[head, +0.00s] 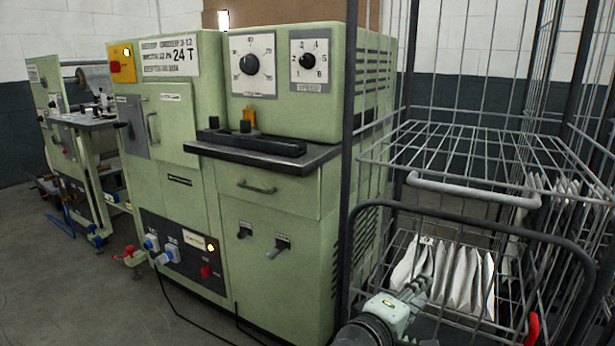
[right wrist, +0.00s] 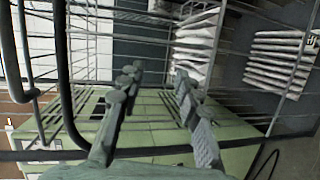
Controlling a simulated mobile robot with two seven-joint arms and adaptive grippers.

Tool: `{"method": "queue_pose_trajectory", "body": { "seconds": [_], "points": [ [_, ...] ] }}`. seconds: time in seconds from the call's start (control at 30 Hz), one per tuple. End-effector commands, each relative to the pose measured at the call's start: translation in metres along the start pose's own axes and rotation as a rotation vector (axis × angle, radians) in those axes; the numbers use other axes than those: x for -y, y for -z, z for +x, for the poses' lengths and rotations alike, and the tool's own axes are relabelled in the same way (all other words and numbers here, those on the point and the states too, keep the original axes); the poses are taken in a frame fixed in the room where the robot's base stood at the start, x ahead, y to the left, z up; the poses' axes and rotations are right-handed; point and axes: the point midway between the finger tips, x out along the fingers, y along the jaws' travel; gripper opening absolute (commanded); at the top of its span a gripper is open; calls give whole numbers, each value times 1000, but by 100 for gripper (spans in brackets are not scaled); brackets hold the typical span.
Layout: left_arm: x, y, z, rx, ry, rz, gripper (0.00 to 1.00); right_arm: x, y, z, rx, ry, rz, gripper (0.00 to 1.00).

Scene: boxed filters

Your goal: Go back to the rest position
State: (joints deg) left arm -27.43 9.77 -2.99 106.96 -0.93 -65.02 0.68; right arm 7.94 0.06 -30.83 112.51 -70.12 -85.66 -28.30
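My right gripper (head: 416,286) is at the lower right of the head view, inside or in front of the wire cage cart (head: 440,183), beside a row of white packets (head: 462,275) in its lower basket. I cannot tell from this view whether it touches them. In the right wrist view, the two fingers of my right gripper (right wrist: 156,74) are apart with nothing between them. White packets (right wrist: 196,45) show beyond the fingertips, behind wires. My left gripper is in neither view.
Cart bars and a dark curved rail (head: 480,222) surround my right arm closely. A green machine (head: 275,190) with a dark ledge (head: 262,152) stands left of the cart. Another machine (head: 70,140) is further left. Grey floor (head: 60,285) is free at the lower left.

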Motion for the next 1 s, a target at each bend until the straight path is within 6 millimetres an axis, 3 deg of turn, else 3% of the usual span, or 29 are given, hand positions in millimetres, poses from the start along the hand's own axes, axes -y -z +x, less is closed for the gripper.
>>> {"method": "queue_pose_trajectory", "body": {
  "seconds": [0.03, 0.23, 0.4, 0.5, 0.6, 0.7, 1.0],
  "points": [
    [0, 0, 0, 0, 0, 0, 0, 40, -11, 10, -8, 90, -1, 34],
    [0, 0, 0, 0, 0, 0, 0, 183, -64, 25, -11, 455, 99, 34],
    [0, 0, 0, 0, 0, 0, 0, 292, -131, 7, 69, 758, 261, 34],
    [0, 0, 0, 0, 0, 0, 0, 338, -171, -11, 144, 905, 376, 34],
    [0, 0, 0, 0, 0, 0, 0, 368, -203, -27, 216, 1010, 483, 34],
    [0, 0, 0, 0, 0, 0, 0, 384, -223, -39, 268, 1072, 560, 34],
    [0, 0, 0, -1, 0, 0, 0, 392, -232, -45, 298, 1105, 605, 34]
  ]
}}
